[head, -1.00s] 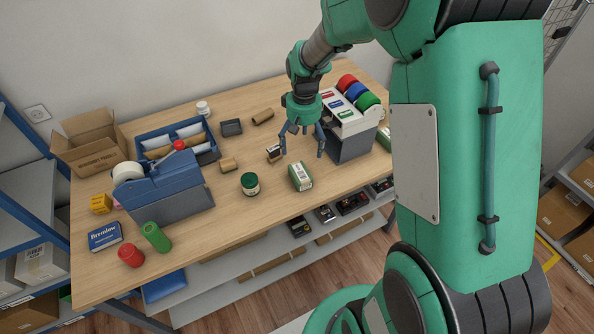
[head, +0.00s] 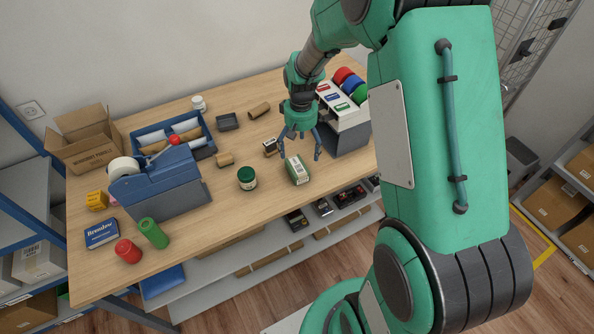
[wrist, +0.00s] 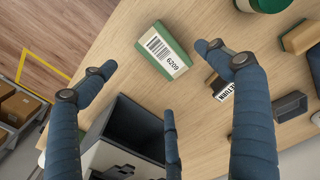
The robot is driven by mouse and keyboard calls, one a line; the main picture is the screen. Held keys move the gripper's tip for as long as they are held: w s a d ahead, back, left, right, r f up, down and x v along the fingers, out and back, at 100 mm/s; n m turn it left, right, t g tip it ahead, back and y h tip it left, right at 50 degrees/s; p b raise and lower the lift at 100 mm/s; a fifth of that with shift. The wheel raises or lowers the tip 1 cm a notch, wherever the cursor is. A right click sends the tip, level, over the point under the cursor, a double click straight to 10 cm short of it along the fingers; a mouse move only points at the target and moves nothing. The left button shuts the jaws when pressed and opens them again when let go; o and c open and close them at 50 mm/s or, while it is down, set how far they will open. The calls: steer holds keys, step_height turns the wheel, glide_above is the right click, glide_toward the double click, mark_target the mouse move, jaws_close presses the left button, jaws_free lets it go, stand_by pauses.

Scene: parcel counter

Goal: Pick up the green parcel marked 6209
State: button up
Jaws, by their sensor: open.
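The green parcel marked 6209 (wrist: 163,52) lies on the wooden counter, a green box with a white label and a barcode; the number reads clearly in the wrist view. It also shows near the counter's front edge in the head view (head: 297,169). My gripper (head: 300,153) is open and empty, above the counter just behind the parcel in the head view. In the wrist view its blue-grey fingers (wrist: 165,75) are spread apart, with the parcel beyond their tips. No finger visibly touches it.
A "RETURN" stamp (wrist: 220,87) lies close to one finger. A green-lidded jar (head: 247,178) stands left of the parcel. A grey dispenser with coloured rolls (head: 347,130) stands to the right. Bare counter lies in front of the parcel.

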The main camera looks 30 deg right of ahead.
mark_target(300, 164)
steer(key=shift+f, duration=2.25)
steer(key=shift+f+b, duration=0.8)
steer(key=shift+f, duration=1.8)
steer(key=c, duration=1.4)
steer(key=shift+c, duration=0.2)
steer(key=shift+r, duration=0.2)
